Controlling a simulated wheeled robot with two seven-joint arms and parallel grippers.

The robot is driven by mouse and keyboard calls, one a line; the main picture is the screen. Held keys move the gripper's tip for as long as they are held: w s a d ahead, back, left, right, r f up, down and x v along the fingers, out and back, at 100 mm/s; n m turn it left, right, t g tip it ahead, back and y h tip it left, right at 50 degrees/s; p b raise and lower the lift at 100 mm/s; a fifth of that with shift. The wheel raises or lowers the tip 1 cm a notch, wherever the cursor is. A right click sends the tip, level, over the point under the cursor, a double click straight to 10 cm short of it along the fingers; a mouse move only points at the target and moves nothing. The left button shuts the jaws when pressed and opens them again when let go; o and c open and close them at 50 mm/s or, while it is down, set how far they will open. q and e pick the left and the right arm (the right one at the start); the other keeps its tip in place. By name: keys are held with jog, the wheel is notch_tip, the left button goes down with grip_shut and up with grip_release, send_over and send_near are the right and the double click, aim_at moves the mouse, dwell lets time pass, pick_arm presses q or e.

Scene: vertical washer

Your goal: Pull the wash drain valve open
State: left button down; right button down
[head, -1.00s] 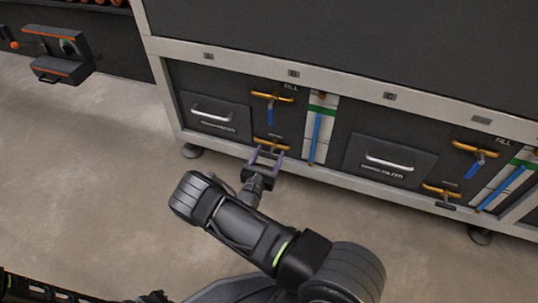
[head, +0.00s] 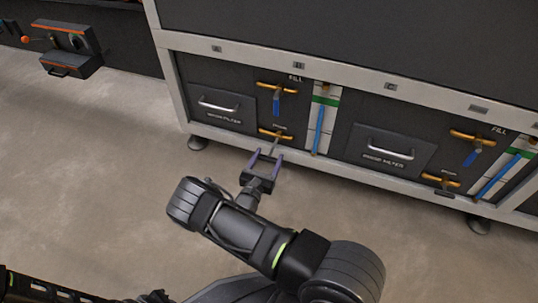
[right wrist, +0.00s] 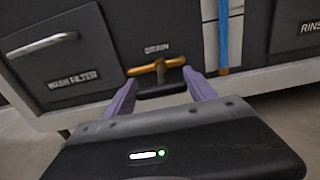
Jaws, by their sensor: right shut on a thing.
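The wash drain valve (head: 276,134) is a short orange pipe low on the dark washer front, just above the pale frame rail. In the right wrist view, the orange drain pipe (right wrist: 156,67) sits under the label DRAIN, with a black bar handle (right wrist: 162,90) below and in front of it. My right gripper (head: 266,156) has purple fingers. In the right wrist view, the right gripper's fingers (right wrist: 160,92) stand at the two ends of the black handle, shut on it. In the head view a thin grey stem runs between pipe and gripper. My left gripper is not in view.
The blue-levered fill valve (head: 277,100) is above the drain. The wash filter drawer (head: 222,107) is to its left, and a gauge strip with a blue tube (head: 318,128) to its right. A rinse filter drawer (head: 388,153) is farther right. The floor in front is clear.

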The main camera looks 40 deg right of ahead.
jog(key=c, duration=0.7)
grip_release()
jog(key=shift+s+a+f, duration=0.1)
jog(key=shift+s+a, duration=0.05)
jog(key=o, duration=0.4)
jog(key=p+v, duration=0.2)
jog(key=v, duration=0.5)
jog(key=shift+s+a, duration=0.2)
jog(key=shift+a, duration=0.2)
